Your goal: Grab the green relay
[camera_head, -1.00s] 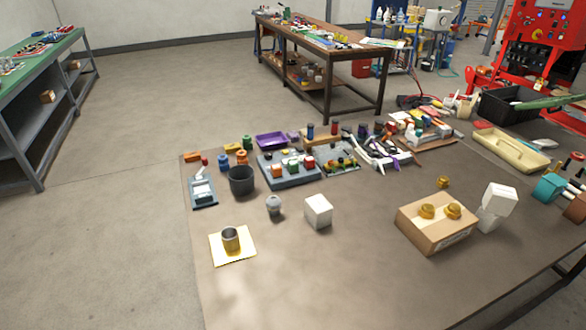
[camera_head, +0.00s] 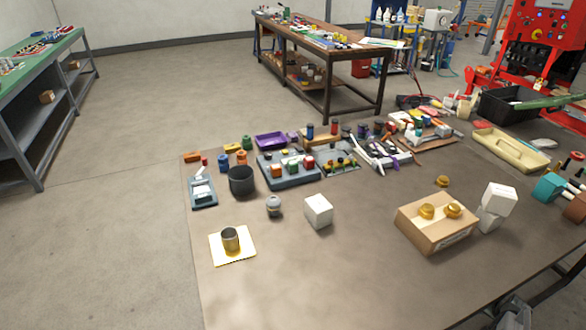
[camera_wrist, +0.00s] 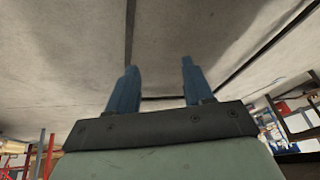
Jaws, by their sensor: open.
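The green relay (camera_head: 293,168) is a small block with a light top, between an orange relay (camera_head: 276,171) and a red relay (camera_head: 308,163). All three stand on a grey base (camera_head: 290,182) near the back left of the table in the head view. My gripper (camera_wrist: 157,72) shows in the wrist view with its two blue fingers apart and nothing between them.
A dark cup (camera_head: 241,181) stands just left of the base, and a board with small parts (camera_head: 338,160) lies to its right. A white cube (camera_head: 318,211) and a grey knob (camera_head: 274,206) stand in front. The table's front middle is clear.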

